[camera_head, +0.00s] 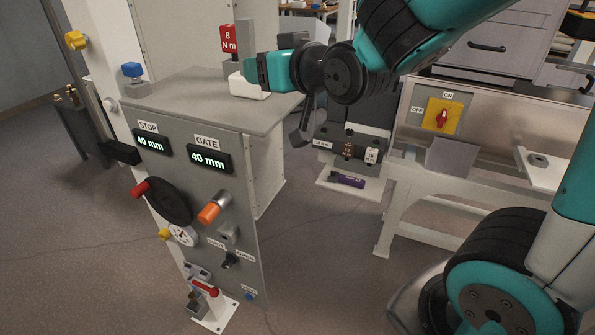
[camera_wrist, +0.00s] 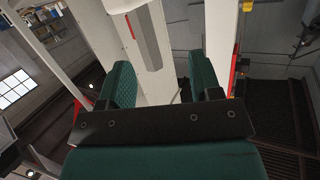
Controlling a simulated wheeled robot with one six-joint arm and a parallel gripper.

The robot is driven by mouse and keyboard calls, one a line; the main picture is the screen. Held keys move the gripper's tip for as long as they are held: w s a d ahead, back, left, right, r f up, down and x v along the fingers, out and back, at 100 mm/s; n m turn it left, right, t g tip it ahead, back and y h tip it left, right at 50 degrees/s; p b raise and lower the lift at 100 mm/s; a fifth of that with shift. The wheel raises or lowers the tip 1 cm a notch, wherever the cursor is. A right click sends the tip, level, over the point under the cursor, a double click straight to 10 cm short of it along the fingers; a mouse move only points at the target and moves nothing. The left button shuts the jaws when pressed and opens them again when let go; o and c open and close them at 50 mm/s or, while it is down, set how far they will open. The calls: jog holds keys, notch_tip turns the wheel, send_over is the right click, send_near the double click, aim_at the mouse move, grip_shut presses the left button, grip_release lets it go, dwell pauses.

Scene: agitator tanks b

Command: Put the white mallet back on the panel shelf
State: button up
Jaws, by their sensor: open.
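A white block-like piece (camera_head: 250,90), which looks like the white mallet's head, rests on the grey panel shelf (camera_head: 185,92) near its back right edge. A grey upright bar (camera_head: 244,34) rises above it; I cannot tell whether it is the mallet's handle. My gripper (camera_head: 252,70) is at the white piece and hides part of it. In the wrist view, the two green fingers (camera_wrist: 163,82) stand apart, with a white surface beyond and between them. A grey faceted bar (camera_wrist: 148,42) shows above them. Contact with the fingers cannot be told.
A red box marked 8 N m (camera_head: 229,40) stands behind the white piece. The panel front carries 40 mm displays (camera_head: 207,158), knobs and an orange handle (camera_head: 210,212). A bench with a yellow switch (camera_head: 441,118) is at the right.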

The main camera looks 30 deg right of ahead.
jog(key=s+a+f+n+g, duration=0.3)
jog(key=s+g, duration=0.4)
jog(key=s, duration=0.4)
jog(key=s+a+f+n+g+y, duration=0.1)
jog(key=s+a+f+n+g, duration=0.1)
jog(key=s+a+f+g, duration=0.3)
jog(key=s+g, duration=0.3)
jog(key=s, duration=0.4)
jog(key=shift+n, duration=0.4)
